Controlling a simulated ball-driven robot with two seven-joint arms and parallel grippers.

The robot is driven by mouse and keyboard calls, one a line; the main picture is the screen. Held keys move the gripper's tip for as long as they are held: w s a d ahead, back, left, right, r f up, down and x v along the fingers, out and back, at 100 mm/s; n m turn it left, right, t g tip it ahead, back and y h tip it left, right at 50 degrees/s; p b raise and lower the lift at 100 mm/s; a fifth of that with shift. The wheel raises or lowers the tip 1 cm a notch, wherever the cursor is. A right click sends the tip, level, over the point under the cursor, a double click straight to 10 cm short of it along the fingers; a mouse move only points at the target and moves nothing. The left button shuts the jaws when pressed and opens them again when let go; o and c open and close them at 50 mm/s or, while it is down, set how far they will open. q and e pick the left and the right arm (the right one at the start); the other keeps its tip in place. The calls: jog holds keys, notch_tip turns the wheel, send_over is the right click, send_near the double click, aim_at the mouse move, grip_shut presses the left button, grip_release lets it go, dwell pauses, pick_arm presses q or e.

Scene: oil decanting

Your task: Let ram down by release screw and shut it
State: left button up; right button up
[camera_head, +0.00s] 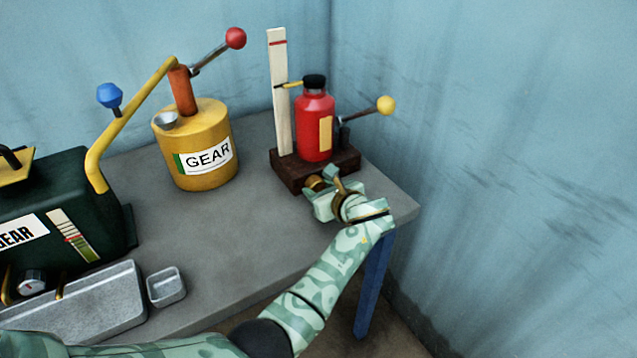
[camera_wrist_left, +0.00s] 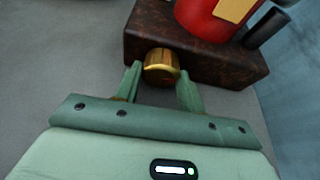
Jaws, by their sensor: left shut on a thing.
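A red bottle jack (camera_head: 315,128) stands upright on a dark brown block (camera_head: 288,177). Its black-topped ram (camera_head: 314,81) is low against the bottle, and a brass pointer (camera_head: 291,86) reaches a white upright scale (camera_head: 280,100). The pointer is well below the scale's red line. A brass release screw knob (camera_wrist_left: 161,66) projects from the block's front. My left gripper (camera_head: 326,186) is at the block's front; in the left wrist view its fingers (camera_wrist_left: 160,80) are shut on the knob from both sides. My right gripper is in neither view.
A jack handle with a yellow ball (camera_head: 385,104) sticks out right. A yellow GEAR can (camera_head: 196,150) with a red-ball lever stands left of the jack. A dark green box (camera_head: 65,205) and grey trays (camera_head: 166,287) are farther left. Blue walls close the back and right.

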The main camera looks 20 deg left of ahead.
pick_arm(q)
jog(key=shift+s+n+t+h+p, duration=0.1)
jog(key=shift+n+t+h+p, duration=0.2)
jog(key=shift+n+t+p, duration=0.35)
jog(key=shift+f+n, duration=0.1)
jog(key=shift+n, duration=0.15)
jog(key=o, duration=0.7)
jog(key=shift+p, duration=0.3)
